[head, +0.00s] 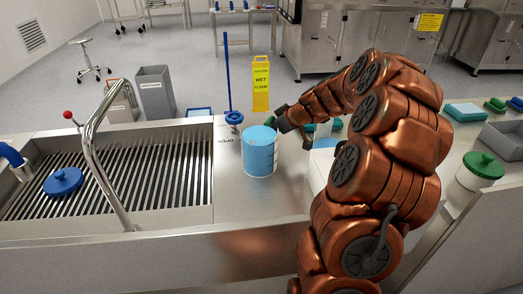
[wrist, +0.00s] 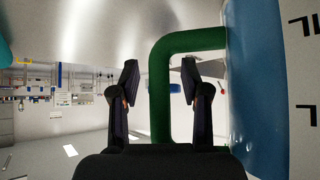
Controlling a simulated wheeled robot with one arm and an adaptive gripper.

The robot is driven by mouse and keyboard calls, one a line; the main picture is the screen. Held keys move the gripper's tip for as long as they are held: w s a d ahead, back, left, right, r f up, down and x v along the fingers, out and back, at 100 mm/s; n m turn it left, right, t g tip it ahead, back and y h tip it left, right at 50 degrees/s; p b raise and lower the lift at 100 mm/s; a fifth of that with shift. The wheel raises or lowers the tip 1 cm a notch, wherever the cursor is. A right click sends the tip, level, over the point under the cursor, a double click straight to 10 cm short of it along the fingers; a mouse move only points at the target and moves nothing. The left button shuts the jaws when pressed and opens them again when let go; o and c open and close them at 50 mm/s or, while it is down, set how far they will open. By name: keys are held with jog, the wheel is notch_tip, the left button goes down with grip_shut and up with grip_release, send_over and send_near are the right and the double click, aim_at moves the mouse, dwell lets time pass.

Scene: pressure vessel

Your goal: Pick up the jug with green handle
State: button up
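The jug (head: 260,152) is a light blue cylinder standing on the steel counter, right of the sink. In the wrist view its blue side (wrist: 255,85) fills the right, with dark marks along the edge. Its green handle (wrist: 160,95) is a squared loop reaching left from the body. My gripper (head: 290,124) is at the jug's upper right in the head view. In the wrist view my gripper (wrist: 160,75) is open, with one finger on each side of the handle's long bar. Gaps show on both sides of the bar. My gripper partly hides the handle in the head view.
A sink grate (head: 150,170) with a tall chrome tap (head: 95,135) and a blue lid (head: 63,181) lies left. A green-lidded jar (head: 482,168) stands right. The counter in front of the jug is clear.

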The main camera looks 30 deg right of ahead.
grip_shut()
jog(key=shift+r, duration=0.1)
dwell(0.5)
